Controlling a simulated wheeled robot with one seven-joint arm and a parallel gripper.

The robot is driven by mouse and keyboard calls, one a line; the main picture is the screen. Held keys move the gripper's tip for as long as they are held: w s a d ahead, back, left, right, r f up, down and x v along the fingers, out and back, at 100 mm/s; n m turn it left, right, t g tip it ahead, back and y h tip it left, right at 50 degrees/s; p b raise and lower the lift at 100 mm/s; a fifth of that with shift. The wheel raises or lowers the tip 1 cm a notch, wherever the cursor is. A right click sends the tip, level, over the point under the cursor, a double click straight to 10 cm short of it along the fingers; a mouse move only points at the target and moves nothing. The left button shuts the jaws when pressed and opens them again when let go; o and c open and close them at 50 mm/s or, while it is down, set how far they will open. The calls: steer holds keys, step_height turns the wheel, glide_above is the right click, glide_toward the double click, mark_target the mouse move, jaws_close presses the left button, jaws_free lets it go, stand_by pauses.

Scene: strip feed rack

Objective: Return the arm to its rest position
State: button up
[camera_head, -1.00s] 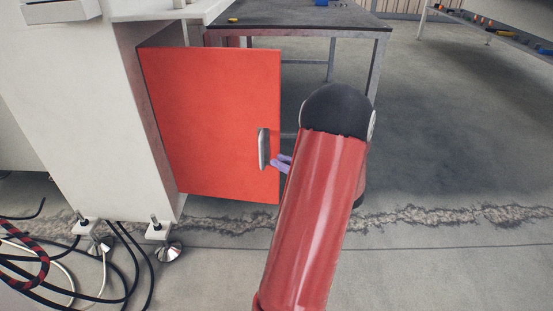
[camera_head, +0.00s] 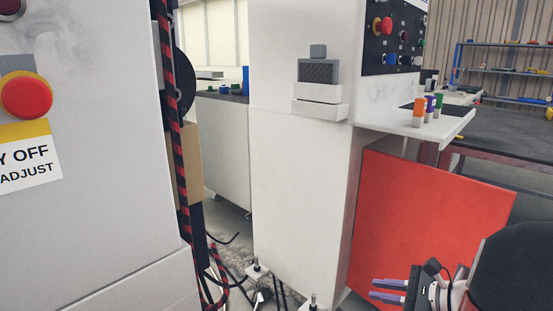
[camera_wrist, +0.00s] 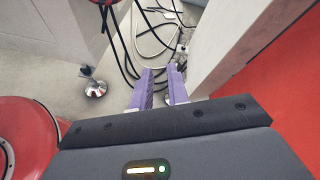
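My gripper (camera_head: 373,288) is at the lower right of the head view, in front of the red door (camera_head: 425,215). Its two purple fingers point left and hold nothing. In the wrist view the fingers (camera_wrist: 160,72) stand apart with an empty gap, above floor and cables. The red door stands swung out from the white cabinet (camera_head: 300,180). Its handle is not visible now.
A grey machine panel with a red button (camera_head: 26,97) fills the left. Black cables (camera_wrist: 125,60) lie on the floor near the cabinet's feet. A white shelf (camera_head: 440,126) with small coloured cylinders juts out above the door. A dark table (camera_head: 510,140) stands behind.

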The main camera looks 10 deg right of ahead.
steer(key=s+a+r+n+g+h+p, duration=0.1)
steer(key=s+a+r+n+g+p, duration=0.15)
steer(key=a+n, duration=0.4)
steer(key=s+a+r+n+g+h+p, duration=0.1)
steer(key=s+a+r+n+g, duration=0.3)
steer(key=a, duration=0.4)
steer(key=s+a+r+n+t+h+p, duration=0.1)
steer(key=s+r+n+h, duration=0.5)
steer(key=n, duration=0.6)
steer(key=shift+s+a+n+t+h+p, duration=0.2)
steer(key=shift+a+n+t+h+p, duration=0.2)
steer(key=shift+a+p, duration=0.55)
steer(key=shift+d, duration=0.2)
